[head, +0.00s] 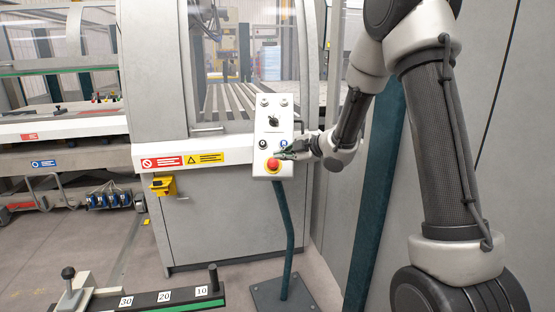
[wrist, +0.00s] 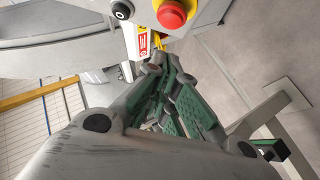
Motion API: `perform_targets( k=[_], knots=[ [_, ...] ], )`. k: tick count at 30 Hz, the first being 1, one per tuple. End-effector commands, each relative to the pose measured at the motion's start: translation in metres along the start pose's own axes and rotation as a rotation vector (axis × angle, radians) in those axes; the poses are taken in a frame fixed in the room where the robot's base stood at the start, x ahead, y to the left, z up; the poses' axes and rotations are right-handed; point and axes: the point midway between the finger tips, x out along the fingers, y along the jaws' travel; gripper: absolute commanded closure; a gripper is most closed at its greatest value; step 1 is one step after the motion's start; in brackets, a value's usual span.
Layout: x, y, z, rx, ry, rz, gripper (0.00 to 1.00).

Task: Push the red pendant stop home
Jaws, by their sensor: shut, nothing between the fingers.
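The red stop button (head: 273,164) sits on a yellow base at the bottom of the white pendant panel (head: 273,112), which stands on a dark green post. In the wrist view the red button (wrist: 171,13) shows at the top, beyond the fingertips. My gripper (head: 280,155) is in front of the lower right part of the panel, just above and to the right of the red button in the head view. Its green-padded fingers (wrist: 153,70) are shut and empty. I cannot tell whether the fingertips touch the panel.
Black (head: 263,144) and blue buttons sit above the red one. The bending machine (head: 210,215) stands behind the pendant. A stop rail with number labels (head: 165,296) is at the lower left.

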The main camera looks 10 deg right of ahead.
Motion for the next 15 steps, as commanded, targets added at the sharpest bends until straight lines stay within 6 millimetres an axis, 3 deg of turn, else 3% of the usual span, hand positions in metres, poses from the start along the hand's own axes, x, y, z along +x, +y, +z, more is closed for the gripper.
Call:
perform_targets(
  k=[7,15],
  knots=[
    [-0.041,0.001,0.0,-0.001,0.0,0.002,1.0],
    [-0.055,0.0,-0.001,0.0,0.001,0.0,1.0]
  ],
)
